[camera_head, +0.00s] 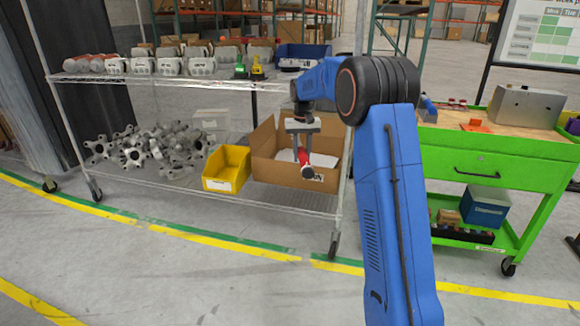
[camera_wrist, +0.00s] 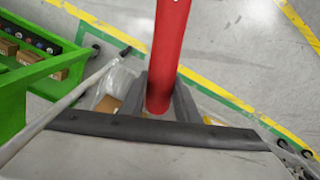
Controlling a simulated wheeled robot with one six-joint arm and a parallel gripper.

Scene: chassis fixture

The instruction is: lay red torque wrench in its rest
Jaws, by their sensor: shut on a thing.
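My gripper (camera_head: 301,155) hangs in front of the shelf rack, over the cardboard box on its lower shelf. It is shut on the red torque wrench (camera_head: 304,158), of which a short red piece and a dark round end show in the head view. In the wrist view the wrench's red shaft (camera_wrist: 168,55) rises from between the two grey fingers (camera_wrist: 160,98) to the top edge of the picture. I cannot make out the rest for the wrench in either view.
The cardboard box (camera_head: 270,168) and a yellow bin (camera_head: 226,168) stand on the lower shelf, with several metal castings to the left. A green cart (camera_head: 480,150) stands at the right, with a metal box (camera_head: 526,106) and small red pieces on top. The floor in front is clear.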

